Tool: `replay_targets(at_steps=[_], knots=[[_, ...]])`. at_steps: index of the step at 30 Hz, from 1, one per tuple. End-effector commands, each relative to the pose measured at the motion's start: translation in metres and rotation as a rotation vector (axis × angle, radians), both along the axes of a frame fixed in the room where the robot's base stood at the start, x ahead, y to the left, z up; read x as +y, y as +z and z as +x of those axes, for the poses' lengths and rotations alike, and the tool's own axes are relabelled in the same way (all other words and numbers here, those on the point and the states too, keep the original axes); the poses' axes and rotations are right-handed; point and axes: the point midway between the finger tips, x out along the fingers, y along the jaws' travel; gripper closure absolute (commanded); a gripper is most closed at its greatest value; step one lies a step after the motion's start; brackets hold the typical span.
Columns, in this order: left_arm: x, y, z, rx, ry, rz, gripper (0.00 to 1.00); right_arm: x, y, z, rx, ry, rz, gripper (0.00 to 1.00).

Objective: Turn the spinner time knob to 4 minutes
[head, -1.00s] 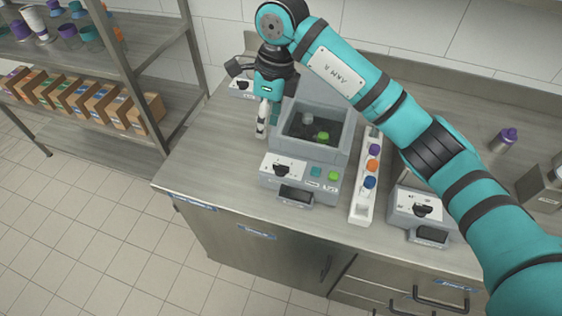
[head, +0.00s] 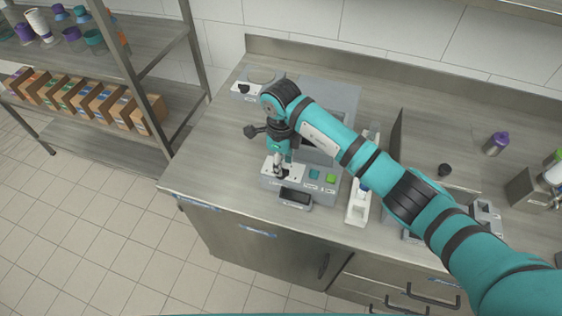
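A grey machine (head: 322,204) stands on the counter, with a teal button (head: 314,174), a green button (head: 330,178) and a dark display (head: 296,197) at its front. Its white dial plate (head: 296,175) is left of the buttons. My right gripper (head: 279,171) points down over this plate, at the black knob. The gripper hides most of the knob, so I cannot tell where it points or whether the fingers touch it. The fingers are too small and covered to tell open from shut. The machine's label is not readable. My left gripper is not in view.
A second small unit with a black knob (head: 245,89) stands behind left. A purple-capped bottle (head: 496,144) is at the right. The counter's left part is clear.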

Motion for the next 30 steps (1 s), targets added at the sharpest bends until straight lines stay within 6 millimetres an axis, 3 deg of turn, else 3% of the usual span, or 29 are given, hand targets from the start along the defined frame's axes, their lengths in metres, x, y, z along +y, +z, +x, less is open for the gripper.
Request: replay_targets(at_steps=[6, 15, 24, 30], knots=[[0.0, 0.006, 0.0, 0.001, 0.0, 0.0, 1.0, 0.001, -0.02, 0.0, 0.001, 0.0, 0.001, 0.65], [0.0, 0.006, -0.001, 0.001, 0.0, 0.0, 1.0, 0.001, -0.023, 0.0, -0.001, 0.0, 0.002, 0.65], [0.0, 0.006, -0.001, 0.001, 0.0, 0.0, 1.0, 0.0, -0.023, 0.0, -0.001, 0.0, 0.002, 1.0], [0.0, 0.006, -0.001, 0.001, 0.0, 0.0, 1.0, 0.0, -0.023, 0.0, -0.002, -0.001, 0.002, 1.0]])
